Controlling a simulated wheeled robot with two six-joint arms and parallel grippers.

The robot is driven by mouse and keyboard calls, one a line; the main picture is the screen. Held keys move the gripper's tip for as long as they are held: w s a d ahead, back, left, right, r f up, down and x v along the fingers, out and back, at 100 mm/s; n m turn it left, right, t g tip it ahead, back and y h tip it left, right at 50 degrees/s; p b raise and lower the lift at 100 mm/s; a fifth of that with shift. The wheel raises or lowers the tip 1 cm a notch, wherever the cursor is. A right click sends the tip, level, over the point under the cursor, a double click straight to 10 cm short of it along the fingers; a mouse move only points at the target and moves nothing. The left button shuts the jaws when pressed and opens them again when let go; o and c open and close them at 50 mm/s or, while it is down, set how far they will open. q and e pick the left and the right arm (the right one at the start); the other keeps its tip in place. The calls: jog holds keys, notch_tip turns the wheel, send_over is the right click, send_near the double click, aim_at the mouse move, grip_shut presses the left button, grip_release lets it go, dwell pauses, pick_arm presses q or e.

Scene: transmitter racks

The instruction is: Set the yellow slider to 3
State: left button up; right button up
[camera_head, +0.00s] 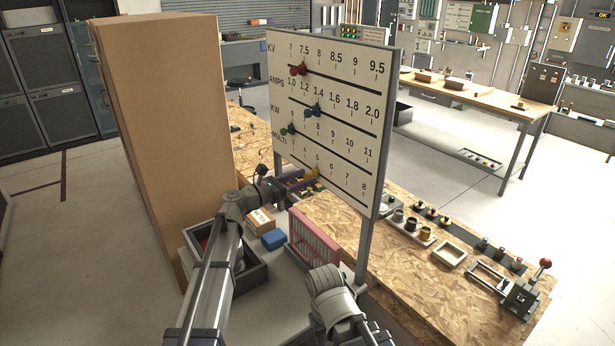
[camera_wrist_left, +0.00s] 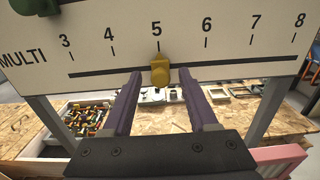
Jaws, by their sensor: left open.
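The yellow slider (camera_wrist_left: 160,70) sits on the MULTI track of the white board (camera_wrist_left: 220,20), right under the number 5. In the head view the slider (camera_head: 314,173) is small, on the lowest row of the board (camera_head: 345,75). My left gripper (camera_wrist_left: 160,76) is open, with its purple fingers pointing at the board, one on each side of the slider. A gap shows between the slider and each finger; I cannot tell the depth exactly. In the head view the left gripper (camera_head: 297,182) is at the board's lower edge. My right gripper is not in view.
Red (camera_head: 298,70), blue (camera_head: 313,110) and green (camera_head: 289,129) sliders sit on the upper rows. A tall cardboard box (camera_head: 165,130) stands left of my left arm. A pink rack (camera_head: 313,240) and a blue block (camera_head: 274,239) lie below the board.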

pick_arm(q)
jog(key=shift+x, duration=1)
grip_shut()
dwell(0.8)
